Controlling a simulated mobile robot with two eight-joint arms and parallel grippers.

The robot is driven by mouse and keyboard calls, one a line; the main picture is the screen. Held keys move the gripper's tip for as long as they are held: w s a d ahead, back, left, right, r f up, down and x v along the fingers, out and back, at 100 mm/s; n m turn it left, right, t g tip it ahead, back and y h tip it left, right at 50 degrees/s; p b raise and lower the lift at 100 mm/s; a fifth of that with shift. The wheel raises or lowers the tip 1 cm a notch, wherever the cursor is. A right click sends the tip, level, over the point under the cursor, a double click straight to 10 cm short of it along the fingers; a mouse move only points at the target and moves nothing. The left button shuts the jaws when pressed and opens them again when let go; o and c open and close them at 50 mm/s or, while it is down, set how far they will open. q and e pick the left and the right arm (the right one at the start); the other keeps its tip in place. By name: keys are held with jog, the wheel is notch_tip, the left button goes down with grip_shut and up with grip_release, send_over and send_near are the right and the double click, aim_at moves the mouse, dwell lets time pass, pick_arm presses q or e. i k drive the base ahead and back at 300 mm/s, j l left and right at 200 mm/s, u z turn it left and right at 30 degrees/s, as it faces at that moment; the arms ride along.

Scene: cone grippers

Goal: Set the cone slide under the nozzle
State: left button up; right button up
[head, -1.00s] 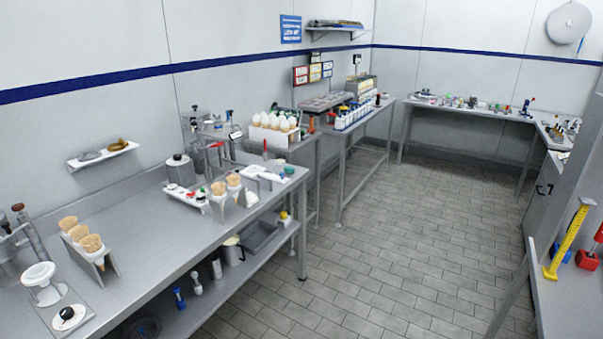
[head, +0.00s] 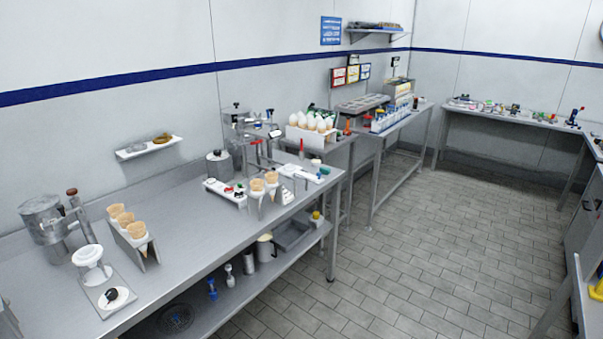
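On the long steel bench at the left, a holder (head: 264,193) carries tan cones, beside a white strip with red and green parts (head: 225,192). A second holder (head: 143,245) with several tan cones stands nearer on the same bench. A metal machine with a red part (head: 255,140) stands at the bench's far end; it may bear the nozzle, but I cannot tell at this size. I cannot tell for sure which part is the cone slide. Neither of my grippers is in view.
The steel bench (head: 190,213) has clear room between the two cone holders. A metal canister (head: 45,218) and a plate with a white cup and black knob (head: 112,298) stand at its near end. A white egg-like rack (head: 311,135) stands beyond. The tiled floor (head: 440,240) is open.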

aim_at(289, 170)
jog(key=i+l+u, duration=0.15)
jog(key=i, duration=0.2)
jog(key=i+l+u, duration=0.15)
jog(key=i, duration=0.25)
jog(key=i+l+u, duration=0.15)
jog(key=i, duration=0.2)
